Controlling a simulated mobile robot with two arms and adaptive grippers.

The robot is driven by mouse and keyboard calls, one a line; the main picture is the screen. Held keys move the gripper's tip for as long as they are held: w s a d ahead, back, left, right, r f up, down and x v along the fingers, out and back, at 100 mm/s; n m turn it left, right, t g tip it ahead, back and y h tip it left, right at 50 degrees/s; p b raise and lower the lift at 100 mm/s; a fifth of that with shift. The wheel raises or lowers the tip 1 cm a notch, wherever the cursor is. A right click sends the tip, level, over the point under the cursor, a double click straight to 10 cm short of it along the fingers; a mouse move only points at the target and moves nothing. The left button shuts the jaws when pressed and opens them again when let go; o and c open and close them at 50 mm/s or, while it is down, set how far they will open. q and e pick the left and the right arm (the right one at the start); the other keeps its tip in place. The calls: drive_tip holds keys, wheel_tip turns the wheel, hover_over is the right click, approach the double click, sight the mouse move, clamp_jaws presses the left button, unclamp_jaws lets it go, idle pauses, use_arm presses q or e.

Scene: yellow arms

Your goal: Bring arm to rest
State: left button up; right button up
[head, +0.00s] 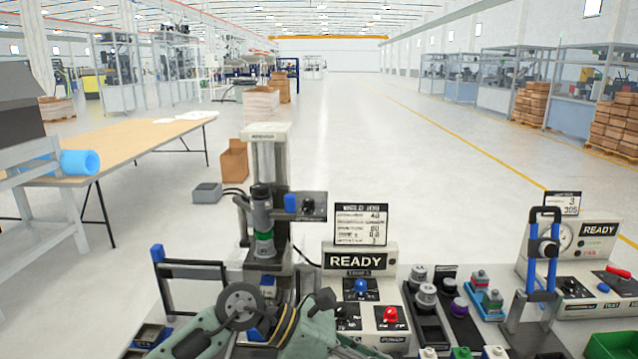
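Neither of my grippers shows in the head view, and I see no yellow arm there. Grey-green curved parts (310,338) with a dark round wheel (240,305) fill the bottom middle of the view. I cannot tell whether they belong to an arm or to bench equipment. Whatever lies below the bottom edge is hidden.
A welding station (268,170) stands behind a READY panel (360,262) with blue and red knobs. To the right are dark holders with cylindrical parts (426,295), a blue-handled press (543,250), a test panel (597,240) and a green bin (612,346). A wooden table (120,146) is at left.

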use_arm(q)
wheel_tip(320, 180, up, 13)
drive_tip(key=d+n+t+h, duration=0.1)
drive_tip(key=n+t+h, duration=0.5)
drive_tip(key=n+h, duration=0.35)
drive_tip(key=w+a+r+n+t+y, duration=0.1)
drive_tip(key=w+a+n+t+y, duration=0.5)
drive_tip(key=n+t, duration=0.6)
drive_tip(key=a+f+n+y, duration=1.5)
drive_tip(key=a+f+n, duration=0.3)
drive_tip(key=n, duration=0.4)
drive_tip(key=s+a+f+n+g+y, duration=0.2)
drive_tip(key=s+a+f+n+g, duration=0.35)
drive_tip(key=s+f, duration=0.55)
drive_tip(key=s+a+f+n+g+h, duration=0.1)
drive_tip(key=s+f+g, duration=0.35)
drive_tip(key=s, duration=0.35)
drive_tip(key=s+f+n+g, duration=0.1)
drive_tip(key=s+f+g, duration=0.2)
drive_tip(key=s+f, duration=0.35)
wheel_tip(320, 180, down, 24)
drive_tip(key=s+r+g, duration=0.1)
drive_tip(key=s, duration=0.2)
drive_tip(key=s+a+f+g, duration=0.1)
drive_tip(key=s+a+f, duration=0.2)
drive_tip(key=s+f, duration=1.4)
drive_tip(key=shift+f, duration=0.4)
